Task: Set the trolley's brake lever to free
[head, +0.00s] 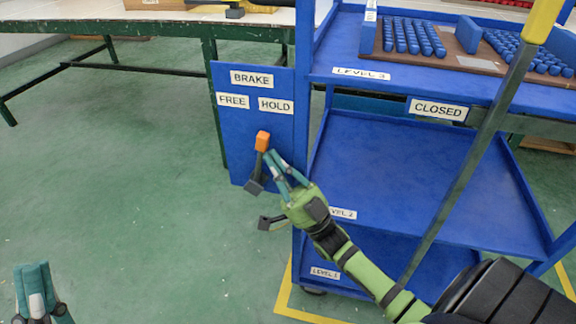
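The brake lever is a dark rod with an orange knob (262,141) on the trolley's blue brake panel (235,140). It rises from a dark block at the panel's lower part and leans slightly right, toward the HOLD label (276,105); the FREE label (233,100) is up and to the left. My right gripper (271,156) has its teal fingers close together, just right of and below the knob. Whether they touch the lever I cannot tell. My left gripper (34,266) is at the lower left, far from the panel, its fingers together and empty.
The blue trolley (400,165) has shelves; its top one holds trays of blue pegs (412,38). A slanted grey pole with a yellow top (490,125) crosses in front. A green-framed table (150,25) stands behind. The green floor at left is clear.

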